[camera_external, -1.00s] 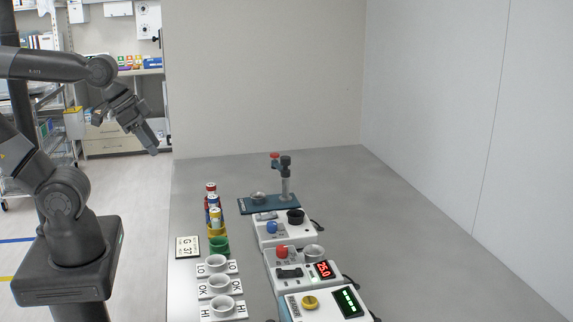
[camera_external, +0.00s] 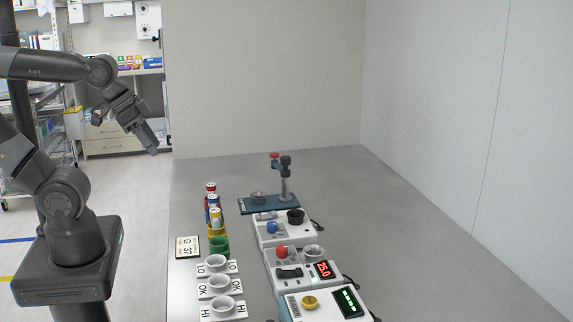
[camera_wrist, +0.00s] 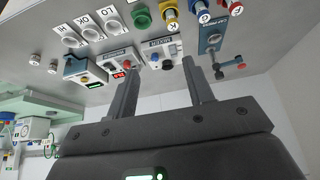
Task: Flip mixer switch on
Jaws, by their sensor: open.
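The far one (camera_external: 268,240) has a blue knob (camera_external: 272,227) and a black round cup (camera_external: 296,216). The middle one has a red knob (camera_external: 282,252), a black bar and a red display. The near one has a yellow knob (camera_external: 310,302) and a green display. My gripper (camera_external: 152,147) is open and empty, high left of the bench. In the wrist view my gripper (camera_wrist: 161,69) has its fingers apart, with the blue knob (camera_wrist: 167,64) seen between them at a distance.
Ring holders (camera_external: 218,283) marked LO, OK and HI stand left of the devices. A green cup (camera_external: 219,246) and several coloured vials (camera_external: 215,217) stand behind them. A blue stand (camera_external: 254,207) with a post is at the back. The right of the bench is clear.

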